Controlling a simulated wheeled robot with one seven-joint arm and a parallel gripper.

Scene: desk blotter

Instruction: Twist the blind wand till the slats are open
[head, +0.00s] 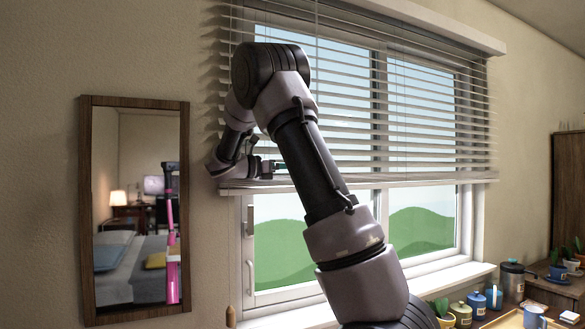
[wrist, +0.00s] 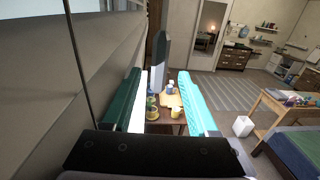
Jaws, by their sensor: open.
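The white blind (head: 420,120) hangs over the upper window, its slats tilted, with sky showing through the gaps between them. My gripper (head: 281,170) is at the blind's lower left, just above its bottom rail, partly hidden by my arm. In the wrist view my gripper (wrist: 163,100) is open, its two teal fingers apart with nothing clearly between them. A thin dark rod or cord (wrist: 78,55) runs down left of the fingers, close to the grey slats (wrist: 40,85). I cannot tell whether it is the wand. My arm hides part of the blind in the head view.
A wooden tassel (head: 230,316) hangs at the window's lower left. A framed mirror (head: 185,210) is on the wall to the left. Jars (head: 477,305) and plants stand at the lower right. The wrist view shows open floor (wrist: 222,92) beyond the fingers.

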